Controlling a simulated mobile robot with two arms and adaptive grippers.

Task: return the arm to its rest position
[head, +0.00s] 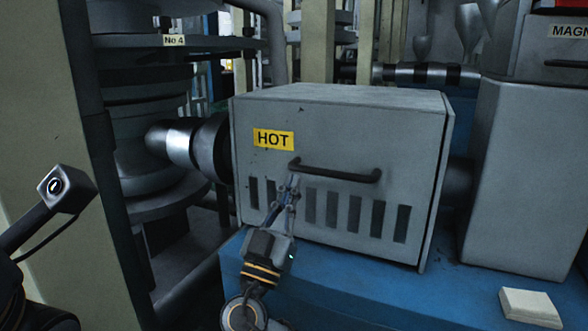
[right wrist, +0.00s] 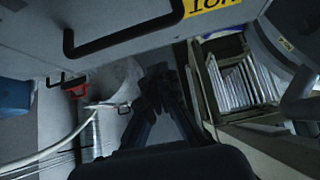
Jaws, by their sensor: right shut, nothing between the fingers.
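My right gripper (head: 291,187) is shut and empty. In the head view it is in front of the grey box (head: 345,240) marked HOT, with its tips just below the left end of the black handle (head: 335,172). I cannot tell whether it touches the box. In the right wrist view its closed fingers (right wrist: 157,85) point away from the camera, with the handle (right wrist: 122,36) at the upper left and nothing held. Part of my left arm shows at the left edge of the head view, but its gripper does not.
The box stands on a blue base (head: 340,295), with a small pale block (head: 530,307) at the right. A grey cabinet (head: 525,180) rises on the right. A metal pipe (head: 172,142) joins the box on the left, near a beige post (head: 35,130).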

